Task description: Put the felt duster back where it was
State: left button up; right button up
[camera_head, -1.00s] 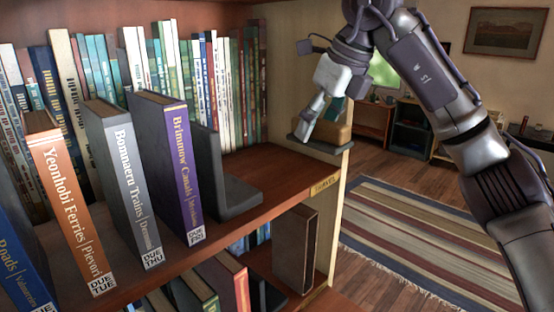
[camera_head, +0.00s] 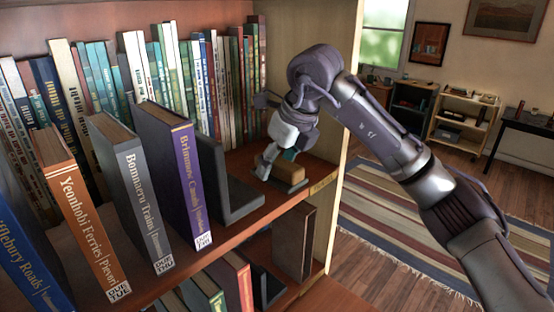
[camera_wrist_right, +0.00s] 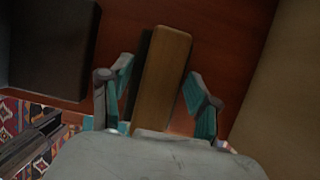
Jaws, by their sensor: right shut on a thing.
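The felt duster (camera_head: 289,174) has a tan wooden top and a dark grey felt underside. It is at the right end of the upper shelf (camera_head: 265,212), between the black bookend (camera_head: 238,200) and the shelf's side panel; I cannot tell whether it touches the board. My right gripper (camera_head: 274,165) is shut on the duster, coming from above. In the right wrist view the duster's wooden top (camera_wrist_right: 163,78) lies lengthwise between the two teal-padded fingers (camera_wrist_right: 161,98), over the red-brown board. My left gripper is not in view.
Upright books with due labels, such as the purple one (camera_head: 187,165), stand left of the bookend. A row of thinner books (camera_head: 205,85) fills the back. The pale side panel (camera_head: 344,120) bounds the right end. A brown book (camera_head: 294,242) stands on the shelf below.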

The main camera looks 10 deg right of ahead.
jog(key=shift+f, duration=0.1)
jog(key=o, duration=0.7)
jog(key=shift+s, duration=0.1)
jog(key=o, duration=0.3)
